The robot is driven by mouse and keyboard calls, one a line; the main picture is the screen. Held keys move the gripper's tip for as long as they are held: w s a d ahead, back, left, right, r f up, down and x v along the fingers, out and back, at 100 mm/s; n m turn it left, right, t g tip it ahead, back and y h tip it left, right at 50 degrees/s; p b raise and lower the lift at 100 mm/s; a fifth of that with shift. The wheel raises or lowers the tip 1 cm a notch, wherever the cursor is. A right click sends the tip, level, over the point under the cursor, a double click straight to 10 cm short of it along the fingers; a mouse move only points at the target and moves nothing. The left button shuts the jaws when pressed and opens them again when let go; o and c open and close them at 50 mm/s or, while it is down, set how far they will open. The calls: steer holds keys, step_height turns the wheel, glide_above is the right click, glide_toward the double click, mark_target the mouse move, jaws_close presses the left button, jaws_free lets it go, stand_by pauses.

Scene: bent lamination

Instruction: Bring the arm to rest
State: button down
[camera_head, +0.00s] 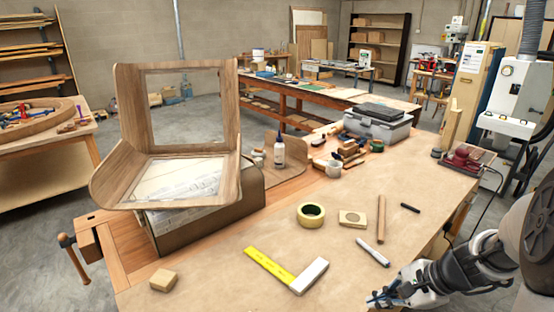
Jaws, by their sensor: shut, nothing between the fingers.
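My gripper (383,298) is at the lower right of the head view, low over the front right part of the workbench (215,285). Its fingers are shut with nothing between them. My arm comes in from the right edge. A white marker-like stick (372,252) lies on the bench just above the gripper in the picture, apart from it. A yellow and white square (290,270) lies to the gripper's left. Whether the fingertips touch the bench, I cannot tell.
A bent wooden chair-like form (125,120) stands on a box (205,222) at the left. A tape roll (311,214), a wooden block (163,280), a dowel (381,218) and a sander (467,157) lie on the bench. A grey toolbox (378,127) stands at the back.

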steer(key=s+a+r+n+g+h, duration=0.1)
steer(key=s+a+r+n+h, duration=0.2)
steer(key=s+a+r+n, duration=0.6)
steer(key=s+a+r+n+t+h, duration=0.1)
steer(key=s+r+n, duration=0.4)
steer(key=s, duration=0.5)
steer(key=shift+a+r+n+t+h, duration=0.5)
steer(key=shift+n+h, duration=0.4)
steer(key=shift+n, duration=0.5)
steer(key=shift+f, duration=0.15)
